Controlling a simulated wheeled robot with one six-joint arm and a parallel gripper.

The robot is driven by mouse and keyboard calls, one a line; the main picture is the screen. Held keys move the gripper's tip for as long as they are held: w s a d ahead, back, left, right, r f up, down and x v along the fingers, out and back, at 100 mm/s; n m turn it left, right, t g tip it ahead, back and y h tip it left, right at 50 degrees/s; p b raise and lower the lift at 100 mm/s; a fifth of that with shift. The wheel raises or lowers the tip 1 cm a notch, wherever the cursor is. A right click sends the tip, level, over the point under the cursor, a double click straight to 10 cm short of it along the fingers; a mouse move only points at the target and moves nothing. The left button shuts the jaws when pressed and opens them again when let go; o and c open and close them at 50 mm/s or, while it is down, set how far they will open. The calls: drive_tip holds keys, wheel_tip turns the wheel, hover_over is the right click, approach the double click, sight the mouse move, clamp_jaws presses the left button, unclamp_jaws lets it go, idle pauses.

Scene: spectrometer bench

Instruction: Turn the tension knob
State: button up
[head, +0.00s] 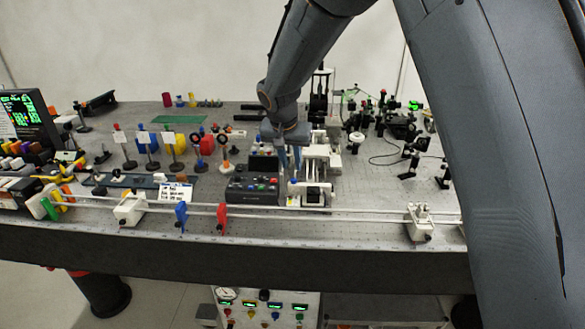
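My gripper (290,168) points down over the middle of the bench, between a black control box and a white rail-like stage. Its two blue-grey fingers stand apart with a gap between them, and I see nothing held in it. The white stage (313,190) is just right of the fingertips. I cannot pick out the tension knob for certain; it may be small or hidden by the gripper. Whether the fingertips touch anything is too small to tell.
The black control box (253,190) with coloured knobs is left of the stage. Two long rails run along the front, with a blue clip (181,217) and a red clip (222,218). Mounted optics (413,152) crowd the right; several posts with cards stand at left.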

sight(294, 179)
drive_tip(key=shift+w+p+x, duration=0.2)
drive_tip(key=shift+p+x, duration=1.3)
drive_tip(key=shift+x, duration=2.4)
drive_tip(key=shift+a+r, duration=0.15)
clamp_jaws()
